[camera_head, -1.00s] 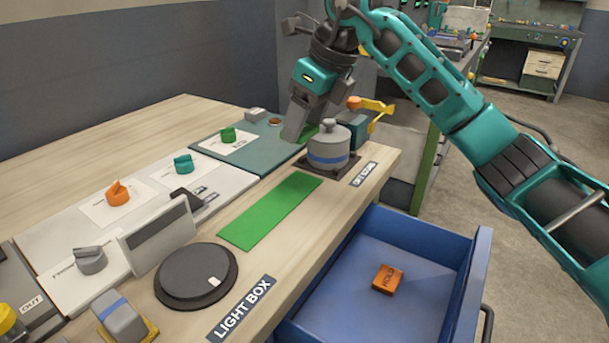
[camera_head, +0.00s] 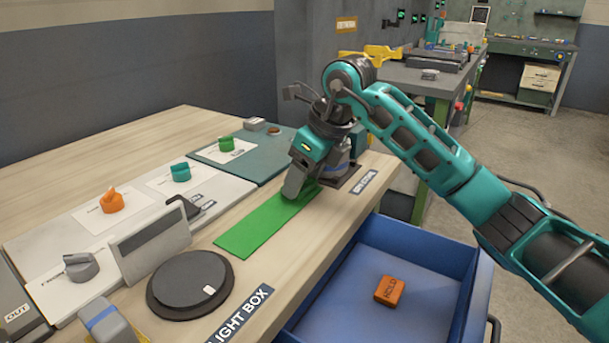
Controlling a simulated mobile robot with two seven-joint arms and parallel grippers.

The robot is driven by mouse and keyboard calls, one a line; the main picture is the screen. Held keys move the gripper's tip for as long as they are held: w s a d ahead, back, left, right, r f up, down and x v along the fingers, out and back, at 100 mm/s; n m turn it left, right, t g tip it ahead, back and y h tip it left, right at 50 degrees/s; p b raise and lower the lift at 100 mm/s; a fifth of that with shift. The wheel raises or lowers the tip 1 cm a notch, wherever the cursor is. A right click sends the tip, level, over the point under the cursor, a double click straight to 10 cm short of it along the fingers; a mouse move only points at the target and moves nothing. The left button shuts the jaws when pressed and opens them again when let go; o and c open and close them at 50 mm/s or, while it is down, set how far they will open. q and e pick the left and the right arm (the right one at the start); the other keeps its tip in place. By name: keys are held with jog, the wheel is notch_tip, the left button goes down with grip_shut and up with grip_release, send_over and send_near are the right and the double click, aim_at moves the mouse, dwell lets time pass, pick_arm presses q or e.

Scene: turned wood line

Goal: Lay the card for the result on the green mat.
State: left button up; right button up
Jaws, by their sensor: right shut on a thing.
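The green mat (camera_head: 255,228) is a long strip on the wooden bench, behind the open blue drawer. My right gripper (camera_head: 293,190) is shut, with its fingertips low over the far end of the mat. The thing in its jaws is mostly hidden by the fingers, and I cannot read any marking on it. I cannot tell whether it touches the mat. An orange block marked HOLD (camera_head: 389,290) lies in the drawer (camera_head: 350,318). My left gripper is not in view.
A black round plate (camera_head: 185,285) and a grey upright panel (camera_head: 152,243) stand near the mat's near end. Coloured knobs (camera_head: 112,201) sit on boards at left. Most of the mat is clear.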

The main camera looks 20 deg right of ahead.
jog(key=o, duration=0.7)
jog(key=shift+f, duration=0.1)
jog(key=shift+o, duration=0.2)
jog(key=shift+r, duration=0.3)
jog(key=p+v, duration=0.2)
jog(key=v, duration=0.9)
jog(key=shift+r, duration=0.35)
jog(key=shift+s+d, duration=0.15)
